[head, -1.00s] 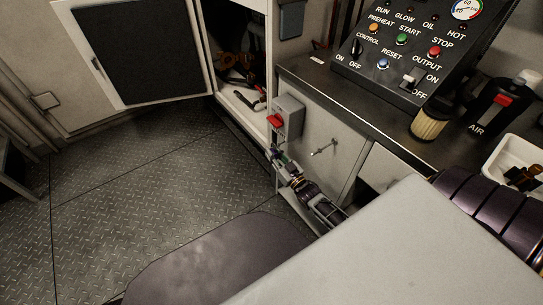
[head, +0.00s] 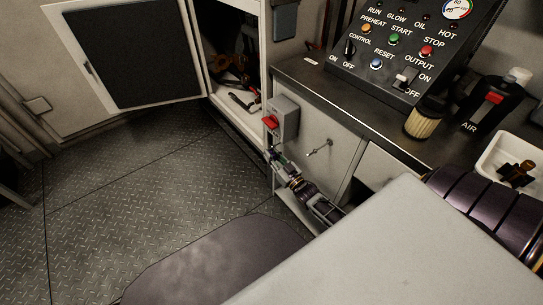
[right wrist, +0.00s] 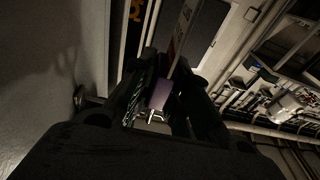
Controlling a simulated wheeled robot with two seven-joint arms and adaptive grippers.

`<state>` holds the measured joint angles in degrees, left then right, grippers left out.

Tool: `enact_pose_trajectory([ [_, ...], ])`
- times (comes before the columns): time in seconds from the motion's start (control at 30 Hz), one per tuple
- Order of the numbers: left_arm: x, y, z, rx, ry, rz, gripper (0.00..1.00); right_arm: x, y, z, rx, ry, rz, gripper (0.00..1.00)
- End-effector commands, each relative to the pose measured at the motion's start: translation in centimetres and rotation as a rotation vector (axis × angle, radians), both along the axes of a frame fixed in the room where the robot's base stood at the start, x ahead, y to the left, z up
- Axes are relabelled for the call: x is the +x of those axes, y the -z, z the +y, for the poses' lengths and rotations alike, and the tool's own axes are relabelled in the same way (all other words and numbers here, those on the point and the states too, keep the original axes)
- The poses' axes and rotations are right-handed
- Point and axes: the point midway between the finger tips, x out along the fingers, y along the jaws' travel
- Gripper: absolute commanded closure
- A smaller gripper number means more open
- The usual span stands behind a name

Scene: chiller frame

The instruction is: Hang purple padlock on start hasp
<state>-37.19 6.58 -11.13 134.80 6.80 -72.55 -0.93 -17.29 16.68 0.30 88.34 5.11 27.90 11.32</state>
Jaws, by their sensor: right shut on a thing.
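My right gripper (head: 274,157) is just below a grey switch box (head: 287,118) with a red handle (head: 271,122), mounted on the cabinet side. In the right wrist view the gripper (right wrist: 158,100) is shut on the purple padlock (right wrist: 160,94), which sits between the two dark fingers. A pale metal piece shows at the padlock's lower end. In the head view the padlock is too small to make out clearly. I cannot tell a hasp apart on the box, nor whether the padlock touches it. My left gripper is out of view.
A control panel (head: 405,50) stands on the dark counter (head: 310,80). An open cabinet (head: 238,75) with tools is behind the box, its door (head: 130,50) swung left. A T-shaped latch (head: 319,148) sticks out of the cabinet front. The floor (head: 140,200) to the left is clear.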

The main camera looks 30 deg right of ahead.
Motion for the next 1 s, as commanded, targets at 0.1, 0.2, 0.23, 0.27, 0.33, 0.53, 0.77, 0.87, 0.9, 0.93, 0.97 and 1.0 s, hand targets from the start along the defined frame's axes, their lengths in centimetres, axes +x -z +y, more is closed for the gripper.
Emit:
enact_pose_trajectory([
  [0.1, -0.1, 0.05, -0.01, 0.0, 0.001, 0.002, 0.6, 0.03, -0.09, 0.0, 0.0, 0.0, -0.002, 1.0],
  [0.2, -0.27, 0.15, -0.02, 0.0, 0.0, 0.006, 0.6, 0.03, -0.09, 0.0, 0.0, 0.0, -0.002, 1.0],
  [0.23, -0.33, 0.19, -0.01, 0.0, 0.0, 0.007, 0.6, 0.03, -0.09, 0.0, 0.0, 0.0, -0.002, 0.79],
  [0.27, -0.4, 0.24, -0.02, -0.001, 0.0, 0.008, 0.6, 0.03, -0.09, 0.0, 0.0, 0.0, -0.002, 0.75],
  [0.33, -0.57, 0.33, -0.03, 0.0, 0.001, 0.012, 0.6, 0.02, -0.07, 0.0, 0.0, 0.0, -0.001, 0.66],
  [0.53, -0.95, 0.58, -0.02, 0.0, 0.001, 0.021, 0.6, 0.01, -0.04, 0.0, 0.0, 0.0, -0.001, 0.58],
  [0.77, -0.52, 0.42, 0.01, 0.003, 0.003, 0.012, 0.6, -0.08, 0.04, 0.0, 0.0, 0.0, 0.001, 0.58],
  [0.87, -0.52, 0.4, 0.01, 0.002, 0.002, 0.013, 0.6, -0.27, 0.08, -0.02, 0.0, 0.0, 0.001, 0.58],
  [0.9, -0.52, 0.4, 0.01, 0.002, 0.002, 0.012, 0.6, -0.41, 0.1, -0.02, 0.0, 0.0, 0.001, 0.58],
  [0.93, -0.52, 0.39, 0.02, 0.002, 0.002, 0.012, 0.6, -0.54, 0.13, -0.03, 0.0, 0.0, 0.001, 0.58],
  [0.97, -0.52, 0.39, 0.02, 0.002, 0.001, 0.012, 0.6, -0.68, 0.16, -0.05, 0.0, 0.0, 0.001, 0.58],
  [1.0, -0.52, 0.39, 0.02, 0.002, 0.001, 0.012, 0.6, -0.93, 0.21, -0.06, 0.0, 0.0, 0.002, 0.58],
])
